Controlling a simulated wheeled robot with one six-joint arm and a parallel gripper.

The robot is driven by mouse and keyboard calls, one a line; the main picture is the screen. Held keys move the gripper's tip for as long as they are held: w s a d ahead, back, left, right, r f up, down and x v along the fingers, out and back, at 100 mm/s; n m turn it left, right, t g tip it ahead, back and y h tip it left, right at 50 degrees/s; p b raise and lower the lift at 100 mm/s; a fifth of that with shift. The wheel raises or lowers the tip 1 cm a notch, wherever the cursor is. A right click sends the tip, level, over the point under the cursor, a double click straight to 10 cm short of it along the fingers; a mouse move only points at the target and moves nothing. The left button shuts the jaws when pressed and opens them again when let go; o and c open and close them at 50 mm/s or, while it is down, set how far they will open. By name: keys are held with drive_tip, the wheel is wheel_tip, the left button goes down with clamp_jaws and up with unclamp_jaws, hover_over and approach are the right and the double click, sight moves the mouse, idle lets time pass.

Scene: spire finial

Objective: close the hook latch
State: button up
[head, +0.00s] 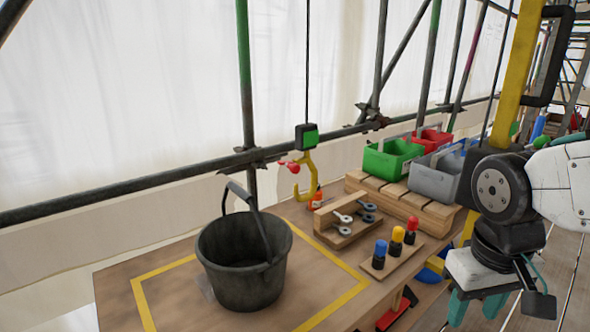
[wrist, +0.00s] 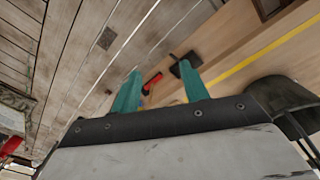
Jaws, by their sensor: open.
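The yellow hook (head: 308,178) hangs on a thin cable under a black and green block (head: 307,137), beyond and to the right of the black bucket (head: 245,260). A red latch (head: 289,165) sticks out to the left of the hook's upper part, away from its tip, so it looks open. My gripper (head: 474,314) is at the lower right in the head view, far from the hook, with its teal fingers pointing down. The fingers also show in the wrist view (wrist: 158,84), spread apart with nothing held. The hook is not in the wrist view.
The wooden table (head: 115,280) has a yellow taped outline around the bucket. A rack of shackles (head: 350,220), colored bottles (head: 390,250), a green bin (head: 393,160) and a grey bin (head: 437,180) stand to the right. Scaffold poles (head: 245,90) run behind.

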drive_tip(key=w+a+f+n+t, duration=0.1)
drive_tip(key=w+a+f+t, duration=0.15)
drive_tip(key=w, duration=0.55)
drive_tip(key=w+a+f+n+t, duration=0.1)
drive_tip(key=w+a+f+t, duration=0.15)
drive_tip(key=w, duration=0.55)
drive_tip(key=n+t+y, duration=0.5)
drive_tip(key=t+y, duration=0.3)
drive_tip(key=y, duration=0.5)
approach(297, 170)
drive_tip(key=x, duration=1.1)
drive_tip(key=shift+w, duration=0.1)
clamp_jaws()
